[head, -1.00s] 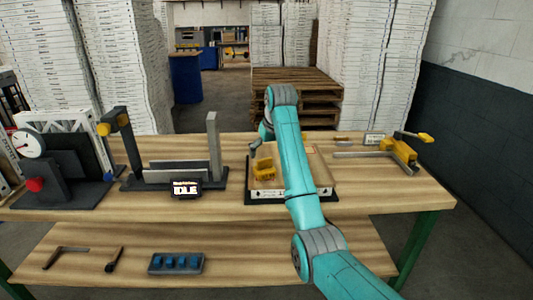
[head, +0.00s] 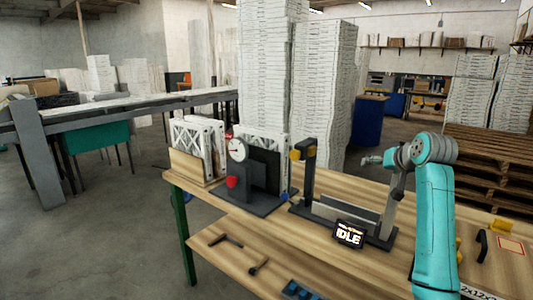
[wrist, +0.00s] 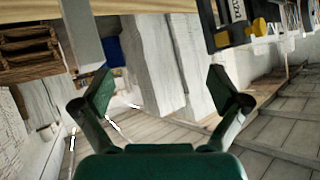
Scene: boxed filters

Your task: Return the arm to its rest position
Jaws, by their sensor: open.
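My arm (head: 435,220) rises in teal at the right of the head view, and its upper end bends over to the left above the workbench (head: 300,240). My gripper (head: 372,160) shows small at its left end, in the air above the grey fixture with the display. In the wrist view my gripper (wrist: 165,95) is open. Its two dark green fingers stand wide apart with nothing between them. The wrist view looks tilted across the room, with the white stacks (wrist: 155,60) behind the fingers.
On the bench stand a gauge fixture (head: 255,180), white framed filters (head: 200,145) and a fixture with an IDLE display (head: 348,234). Tall white stacks (head: 325,90) and wooden pallets (head: 485,165) stand behind. The floor at left (head: 90,230) is clear.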

